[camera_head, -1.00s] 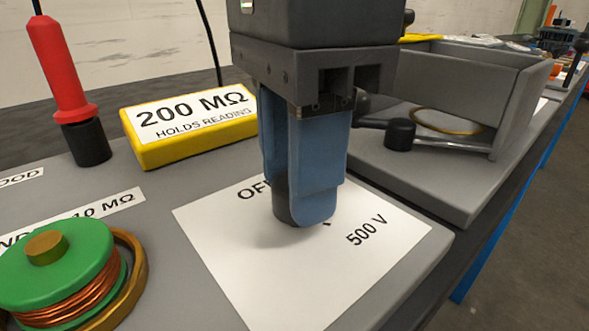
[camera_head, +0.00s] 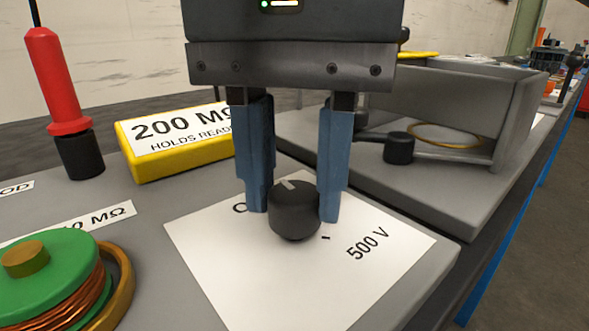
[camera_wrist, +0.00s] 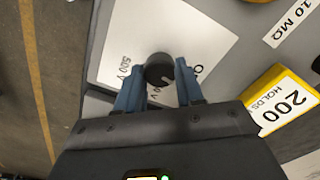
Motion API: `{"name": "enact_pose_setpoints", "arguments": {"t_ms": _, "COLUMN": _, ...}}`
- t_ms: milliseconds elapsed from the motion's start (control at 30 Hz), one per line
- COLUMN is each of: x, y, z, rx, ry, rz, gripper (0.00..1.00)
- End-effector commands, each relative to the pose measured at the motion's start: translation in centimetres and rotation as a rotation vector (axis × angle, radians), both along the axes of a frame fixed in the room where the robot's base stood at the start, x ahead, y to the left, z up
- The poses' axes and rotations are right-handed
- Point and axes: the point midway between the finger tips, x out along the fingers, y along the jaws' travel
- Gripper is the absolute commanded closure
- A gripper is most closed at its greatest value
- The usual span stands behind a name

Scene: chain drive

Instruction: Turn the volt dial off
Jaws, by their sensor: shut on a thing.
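The volt dial (camera_head: 295,222) is a black round knob with a pale pointer line on its top. It stands on a white label card (camera_head: 225,270) printed with "500 V" and a partly hidden label beginning with "O". The pointer line is towards the far left, roughly on the side of that "O" label. My gripper (camera_head: 293,208) reaches down from above, its two blue fingers on opposite sides of the dial and closed on it. The wrist view also shows the dial (camera_wrist: 159,68) between the fingertips.
A yellow "200 MΩ" block (camera_head: 150,168) stands behind left, beside a red-and-black probe (camera_head: 56,85). A green copper-wound coil (camera_head: 65,265) is at front left. A grey open tray (camera_head: 440,190) lies to the right, near the bench edge.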

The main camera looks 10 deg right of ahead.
Motion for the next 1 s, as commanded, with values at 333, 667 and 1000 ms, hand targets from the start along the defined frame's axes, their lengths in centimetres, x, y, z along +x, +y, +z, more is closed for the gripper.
{"name": "enact_pose_setpoints", "arguments": {"t_ms": 333, "x": 0.02, "y": 0.03, "z": 0.03, "rx": 0.002, "ry": -0.001, "rz": 0.135, "gripper": 0.94}}
{"name": "enact_pose_setpoints", "arguments": {"t_ms": 667, "x": 0.02, "y": 0.03, "z": 0.04, "rx": 0.002, "ry": -0.001, "rz": 0.159, "gripper": 0.93}}
{"name": "enact_pose_setpoints", "arguments": {"t_ms": 1000, "x": 0.02, "y": 0.02, "z": 0.03, "rx": 0.001, "ry": 0.000, "rz": 0.158, "gripper": 0.51}}
